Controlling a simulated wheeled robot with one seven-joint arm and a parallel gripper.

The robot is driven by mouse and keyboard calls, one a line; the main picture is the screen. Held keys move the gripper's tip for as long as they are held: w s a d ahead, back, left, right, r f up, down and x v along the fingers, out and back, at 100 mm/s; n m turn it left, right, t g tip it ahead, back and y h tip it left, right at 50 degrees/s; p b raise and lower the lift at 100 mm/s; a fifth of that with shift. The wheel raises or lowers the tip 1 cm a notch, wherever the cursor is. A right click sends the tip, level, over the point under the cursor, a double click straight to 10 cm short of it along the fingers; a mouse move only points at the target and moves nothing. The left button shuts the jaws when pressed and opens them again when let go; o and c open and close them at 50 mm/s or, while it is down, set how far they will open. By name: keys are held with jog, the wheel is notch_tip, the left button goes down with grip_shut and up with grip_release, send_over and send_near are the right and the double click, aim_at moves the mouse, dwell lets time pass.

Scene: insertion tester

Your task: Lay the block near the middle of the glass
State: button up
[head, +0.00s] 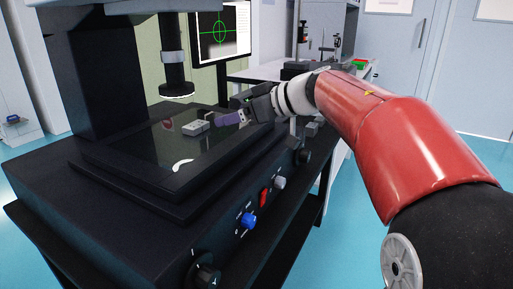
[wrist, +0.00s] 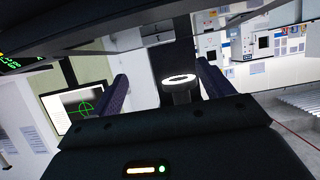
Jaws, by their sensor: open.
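A small light grey block (head: 197,127) lies flat on the dark glass (head: 150,150) of the black machine's stage, a little toward the far side of it. My gripper (head: 222,119) is just to the right of the block in the head view, low over the glass, with its purple fingers pointing left toward it. A small gap seems to show between fingers and block. In the wrist view my gripper (wrist: 165,85) has its two purple fingers wide apart with nothing between them. The block does not show in the wrist view.
A lens column with a lit ring (head: 176,88) hangs above the glass; the ring also shows in the wrist view (wrist: 179,79). A monitor (head: 221,32) stands behind. Knobs (head: 248,220) line the machine's front. A white curved mark, perhaps a reflection, shows on the near glass.

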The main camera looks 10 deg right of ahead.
jog(key=shift+r, duration=0.1)
notch_tip(320, 180, up, 6)
jog(key=d+m+t+h, duration=0.1)
jog(key=d+m+t, duration=0.15)
jog(key=t, duration=0.35)
jog(key=s+d+m+t+h, duration=0.3)
jog(key=s+d+m+h, duration=0.15)
jog(key=d+h, duration=0.3)
jog(key=s+d+f+m+g+h, duration=0.2)
jog(key=s+f+h, duration=0.1)
jog(key=s+f, duration=0.15)
jog(key=s+d+f+m+g+h, duration=0.1)
jog(key=s+d+f+m+h, duration=0.15)
jog(key=f, duration=0.35)
jog(key=s+a+f+n+g+y, duration=0.1)
jog(key=s+a+f+g+y, duration=0.2)
jog(key=s+f, duration=1.4)
jog(key=a+g, duration=0.2)
jog(key=g, duration=0.3)
jog(key=shift+f+g, duration=0.2)
jog(key=shift+g, duration=0.2)
